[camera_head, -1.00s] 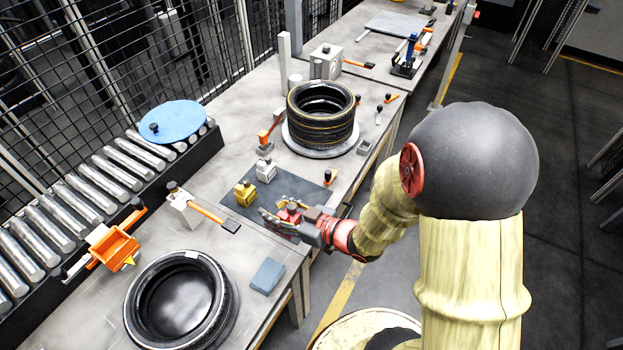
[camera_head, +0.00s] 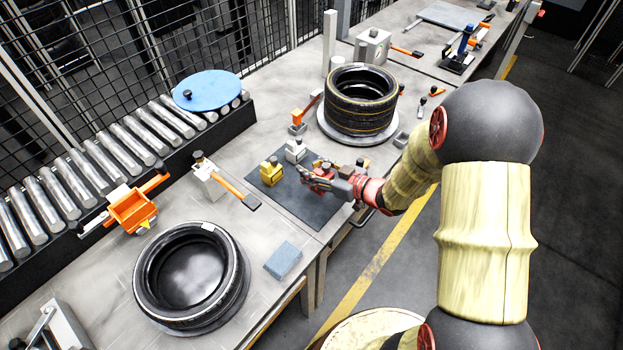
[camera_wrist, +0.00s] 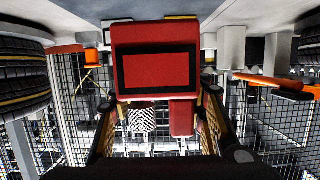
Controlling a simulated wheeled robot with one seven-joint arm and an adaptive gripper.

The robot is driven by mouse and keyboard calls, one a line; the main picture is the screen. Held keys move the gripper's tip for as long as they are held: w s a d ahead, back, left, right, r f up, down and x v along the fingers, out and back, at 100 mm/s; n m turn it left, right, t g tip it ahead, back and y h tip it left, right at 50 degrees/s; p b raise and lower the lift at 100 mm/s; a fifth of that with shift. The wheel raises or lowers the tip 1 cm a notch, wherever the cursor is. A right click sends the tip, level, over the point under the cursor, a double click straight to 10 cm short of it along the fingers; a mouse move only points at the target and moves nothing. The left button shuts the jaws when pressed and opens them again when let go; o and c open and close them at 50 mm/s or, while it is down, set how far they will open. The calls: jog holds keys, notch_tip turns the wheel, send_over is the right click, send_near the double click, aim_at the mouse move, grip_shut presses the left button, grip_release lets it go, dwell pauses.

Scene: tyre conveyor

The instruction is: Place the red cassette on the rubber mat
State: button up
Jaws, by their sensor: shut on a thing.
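The red cassette (camera_head: 322,168) is held in my gripper (camera_head: 328,175), over the right part of the dark rubber mat (camera_head: 292,198). In the wrist view the red cassette (camera_wrist: 160,38) shows its red face with a black-framed panel, between the two fingers of my gripper (camera_wrist: 160,100). A yellow cassette (camera_head: 271,172) and a pale grey cassette (camera_head: 295,151) stand at the mat's far left edge. The front and middle of the mat are bare. I cannot tell the gap between the red cassette and the mat.
A tyre stack (camera_head: 360,100) stands on a round plate behind the mat. An orange-handled tool (camera_head: 232,190) lies left of the mat. A big tyre (camera_head: 192,278) and a blue-grey block (camera_head: 283,260) are nearer. A roller conveyor (camera_head: 110,165) runs along the fence.

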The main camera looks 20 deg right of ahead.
jog(key=shift+w+d+f+b, duration=0.2)
jog(key=shift+w+f, duration=0.25)
jog(key=shift+f, duration=0.15)
jog(key=shift+w+d+f+b, duration=0.1)
jog(key=shift+w+f+b, duration=0.1)
jog(key=shift+w+f, duration=0.3)
notch_tip(320, 180, down, 4)
jog(key=shift+w+r+b, duration=0.1)
jog(key=shift+r+b, duration=0.15)
jog(key=shift+b, duration=0.8)
jog(key=shift+r, duration=0.1)
jog(key=o, duration=1.4)
